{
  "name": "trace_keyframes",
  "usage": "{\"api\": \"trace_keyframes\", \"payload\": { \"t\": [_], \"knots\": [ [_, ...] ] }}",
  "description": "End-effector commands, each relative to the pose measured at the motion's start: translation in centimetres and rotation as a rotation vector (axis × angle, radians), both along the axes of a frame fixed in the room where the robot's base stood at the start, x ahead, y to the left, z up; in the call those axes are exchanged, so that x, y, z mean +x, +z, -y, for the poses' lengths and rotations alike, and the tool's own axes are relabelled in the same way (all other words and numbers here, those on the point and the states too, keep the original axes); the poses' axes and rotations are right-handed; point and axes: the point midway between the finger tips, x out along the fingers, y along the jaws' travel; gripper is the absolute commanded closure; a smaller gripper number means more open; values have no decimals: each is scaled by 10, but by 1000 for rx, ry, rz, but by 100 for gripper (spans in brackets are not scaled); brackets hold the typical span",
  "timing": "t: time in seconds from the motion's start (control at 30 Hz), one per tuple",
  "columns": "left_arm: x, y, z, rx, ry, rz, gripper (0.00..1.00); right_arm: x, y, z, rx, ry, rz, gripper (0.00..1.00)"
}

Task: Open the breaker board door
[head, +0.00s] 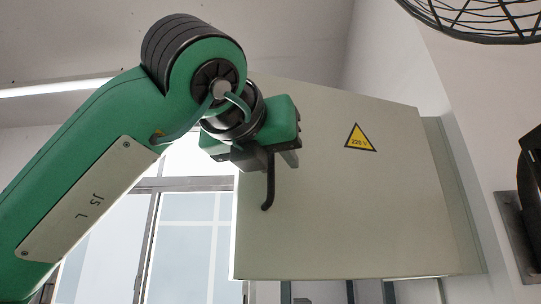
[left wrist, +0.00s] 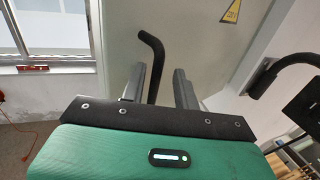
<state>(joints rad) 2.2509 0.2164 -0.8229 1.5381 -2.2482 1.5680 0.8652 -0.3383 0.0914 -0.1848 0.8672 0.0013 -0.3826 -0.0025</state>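The breaker board door (head: 350,210) is a pale grey panel with a yellow 220 V warning triangle (head: 360,138). It fills the middle of the head view and also shows in the left wrist view (left wrist: 195,40). A black bent handle (head: 268,190) hangs near the door's left edge. My left gripper (head: 270,160) is at the handle. In the left wrist view its two fingers (left wrist: 160,70) stand apart, with the handle (left wrist: 155,60) between them and gaps showing on both sides. Whether the door is ajar is hard to tell. My right gripper is out of view.
The board's housing (head: 462,200) shows behind the door's right edge, against the wall. A window (head: 185,240) is at the left. A black wire cage (head: 480,15) is at the top right. Another black handle (left wrist: 266,75) sticks out at the right of the left wrist view.

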Motion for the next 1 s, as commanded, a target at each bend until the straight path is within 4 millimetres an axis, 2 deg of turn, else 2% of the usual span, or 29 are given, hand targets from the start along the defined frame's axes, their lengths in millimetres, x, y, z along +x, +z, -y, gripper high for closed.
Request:
{"api": "trace_keyframes", "payload": {
  "t": [0.37, 0.57, 0.77, 1.0],
  "knots": [
    [-5, -1, -4, -1, 3, 0, 69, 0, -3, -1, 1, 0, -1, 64],
    [-37, -3, -16, -1, 3, 3, 69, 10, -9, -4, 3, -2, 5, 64],
    [-82, -3, -34, -2, 3, 3, 69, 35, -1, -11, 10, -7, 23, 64],
    [-115, -2, -48, -1, 2, 1, 69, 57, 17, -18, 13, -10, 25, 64]
  ]
}}
